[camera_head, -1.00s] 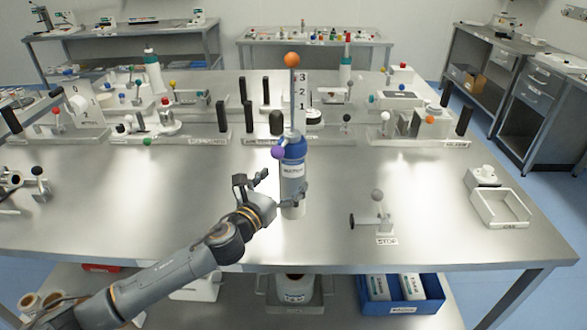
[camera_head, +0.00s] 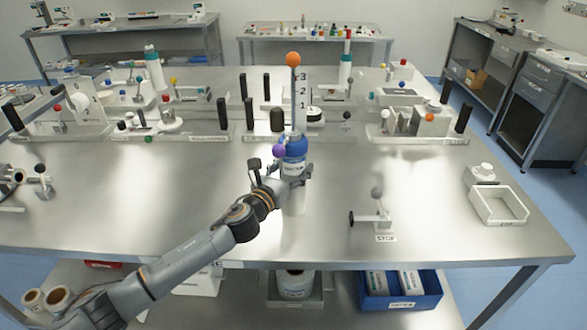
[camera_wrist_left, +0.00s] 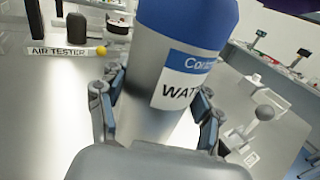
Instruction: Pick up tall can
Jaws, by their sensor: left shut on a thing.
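The tall can (camera_head: 296,148) is grey with a blue top and a white label, and stands upright near the middle of the steel table in the head view. In the left wrist view the can (camera_wrist_left: 178,82) fills the middle, with "WAT" readable on its label. My left gripper (camera_head: 282,172) is shut on the can's body, one finger on each side just below the label. The can's base is low at the tabletop; I cannot tell whether it touches. My right gripper is not in view.
A purple ball (camera_head: 278,151) and an orange ball on a post (camera_head: 293,59) show close to the can. A stop lever (camera_head: 377,215) and a white open tray (camera_head: 497,206) stand to the right. Several fixtures line the back.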

